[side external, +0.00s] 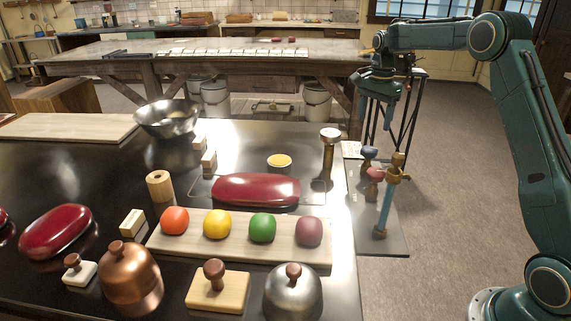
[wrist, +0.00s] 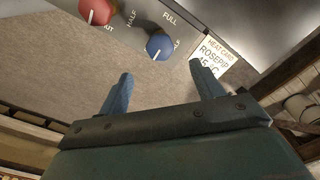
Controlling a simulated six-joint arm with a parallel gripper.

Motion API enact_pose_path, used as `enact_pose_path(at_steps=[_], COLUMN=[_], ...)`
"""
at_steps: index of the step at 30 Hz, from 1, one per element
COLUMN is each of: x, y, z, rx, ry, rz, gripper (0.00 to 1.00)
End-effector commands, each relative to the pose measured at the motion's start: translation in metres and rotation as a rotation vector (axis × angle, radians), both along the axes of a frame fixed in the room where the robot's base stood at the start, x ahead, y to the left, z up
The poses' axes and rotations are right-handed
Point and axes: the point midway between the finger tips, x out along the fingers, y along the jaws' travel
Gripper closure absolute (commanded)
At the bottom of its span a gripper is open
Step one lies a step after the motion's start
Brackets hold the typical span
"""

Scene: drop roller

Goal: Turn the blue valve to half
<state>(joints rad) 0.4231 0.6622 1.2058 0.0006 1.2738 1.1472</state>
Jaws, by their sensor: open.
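The blue valve (wrist: 159,46) is a round knob on a grey panel in the wrist view. Its white mark points down and slightly left in the picture. FULL is printed above it and a partly hidden label lies to its right. The blue valve also shows in the side external view (side external: 369,152), at the panel's back left. My gripper (wrist: 160,70) is open and empty, its two blue fingers apart, with the knob beyond their tips. In the side view, my gripper (side external: 388,117) hangs above and apart from the valve.
A red valve (wrist: 97,10) sits beside the blue one. A heat card (wrist: 212,55) reading ROSEHIP lies at the panel's edge. A brass-topped blue pipe (side external: 386,205) stands near the valves.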

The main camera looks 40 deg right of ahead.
Motion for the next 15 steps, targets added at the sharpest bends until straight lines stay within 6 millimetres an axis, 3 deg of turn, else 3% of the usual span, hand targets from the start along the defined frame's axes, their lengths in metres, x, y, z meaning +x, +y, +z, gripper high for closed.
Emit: enact_pose_path(at_steps=[15], x=[-0.001], y=[0.001], z=[-0.077], rx=[0.001], ry=[0.003], rz=[0.0], gripper=[0.34])
